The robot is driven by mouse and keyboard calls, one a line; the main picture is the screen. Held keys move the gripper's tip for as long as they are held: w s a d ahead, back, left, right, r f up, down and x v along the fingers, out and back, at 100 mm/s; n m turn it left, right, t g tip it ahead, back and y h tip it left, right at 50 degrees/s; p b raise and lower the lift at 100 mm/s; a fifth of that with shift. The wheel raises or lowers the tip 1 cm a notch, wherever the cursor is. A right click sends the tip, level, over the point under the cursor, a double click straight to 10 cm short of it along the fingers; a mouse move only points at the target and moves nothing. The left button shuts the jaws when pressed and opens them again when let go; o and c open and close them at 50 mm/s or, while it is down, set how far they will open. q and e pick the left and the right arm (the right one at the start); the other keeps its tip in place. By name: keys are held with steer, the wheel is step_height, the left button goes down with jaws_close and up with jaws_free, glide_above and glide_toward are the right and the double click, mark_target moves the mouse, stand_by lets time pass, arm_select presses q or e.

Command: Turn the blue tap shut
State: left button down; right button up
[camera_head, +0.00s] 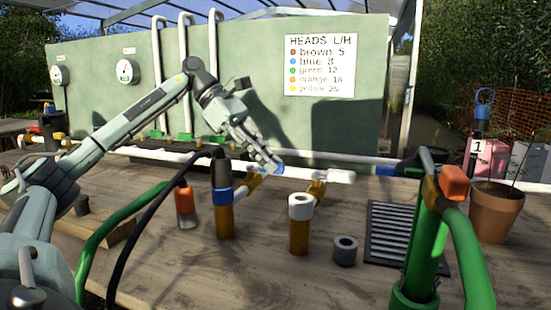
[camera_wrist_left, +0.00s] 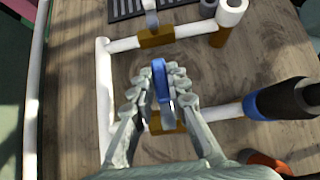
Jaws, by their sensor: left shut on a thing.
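The blue tap (camera_wrist_left: 160,82) has a flat blue lever on a brass body (camera_wrist_left: 167,122) set in a white pipe. In the wrist view the lever lies between the fingers of my left gripper (camera_wrist_left: 161,96) and points across the pipe. The left gripper (camera_head: 266,158) is shut on the lever, and the fingers hide part of the body. My right gripper is not in view.
A second tap (camera_head: 335,176) with a white lever is close by on the right. Upright brown stubs with a blue collar (camera_head: 222,196) and a white collar (camera_head: 301,206) stand in front. A green standpipe (camera_head: 425,250) and a plant pot (camera_head: 496,211) are at the right.

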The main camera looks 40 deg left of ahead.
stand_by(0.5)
arm_select(q)
steer(key=c, duration=1.5)
jaws_free()
steer(key=v, duration=0.6)
steer(key=shift+r, duration=0.15)
steer(key=shift+s+a+r, duration=0.25)
steer(key=shift+a+r, duration=0.1)
steer(key=shift+a, duration=0.1)
